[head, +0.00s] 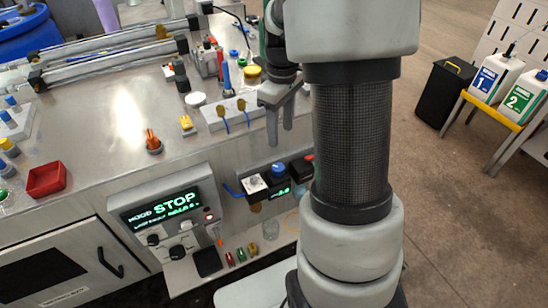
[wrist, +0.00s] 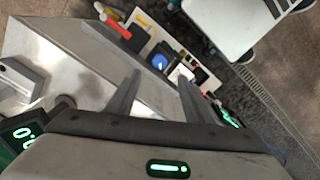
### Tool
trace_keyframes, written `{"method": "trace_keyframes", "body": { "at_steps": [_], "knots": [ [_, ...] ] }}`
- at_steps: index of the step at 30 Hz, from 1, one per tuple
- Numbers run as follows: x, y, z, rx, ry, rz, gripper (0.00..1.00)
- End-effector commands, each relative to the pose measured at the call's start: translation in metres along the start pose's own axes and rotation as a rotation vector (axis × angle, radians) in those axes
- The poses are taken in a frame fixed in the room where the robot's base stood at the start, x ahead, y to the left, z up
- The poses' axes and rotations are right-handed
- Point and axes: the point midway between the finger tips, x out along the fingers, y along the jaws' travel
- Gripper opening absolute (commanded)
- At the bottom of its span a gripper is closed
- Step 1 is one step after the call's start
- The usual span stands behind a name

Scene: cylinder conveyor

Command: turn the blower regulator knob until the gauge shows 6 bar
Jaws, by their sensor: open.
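My gripper (head: 280,137) points down above the front edge of the bench, with its two fingers apart and nothing between them. A round blue knob (head: 278,170) sits on a small black unit at the bench front, below the fingers. A small green-lit display (head: 279,191) is just under it, too small to read. In the wrist view my gripper (wrist: 160,77) is open, and the blue knob (wrist: 159,62) shows between and beyond the fingertips, apart from them. No label naming the blower regulator is legible.
A white-plated unit with a dial (head: 254,184) is left of the knob, and a black unit with a red part (head: 302,167) is right of it. A control panel (head: 160,209) shows STOP. A partly cut-off green readout (wrist: 21,134) appears at the wrist view's left.

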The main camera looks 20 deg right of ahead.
Motion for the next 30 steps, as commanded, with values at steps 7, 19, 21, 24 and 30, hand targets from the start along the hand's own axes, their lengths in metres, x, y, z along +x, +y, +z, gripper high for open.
{"method": "trace_keyframes", "body": {
  "at_steps": [7,19,21,24,30],
  "knots": [
    [0.059,-0.001,0.001,0.002,-0.004,-0.004,0.47],
    [0.129,-0.001,0.0,0.002,-0.001,-0.002,0.47],
    [0.134,-0.001,0.0,0.002,-0.001,-0.001,0.47],
    [0.138,0.0,0.0,0.002,0.0,0.0,0.47],
    [0.139,-0.001,0.0,0.002,0.0,0.0,0.47]
  ]
}}
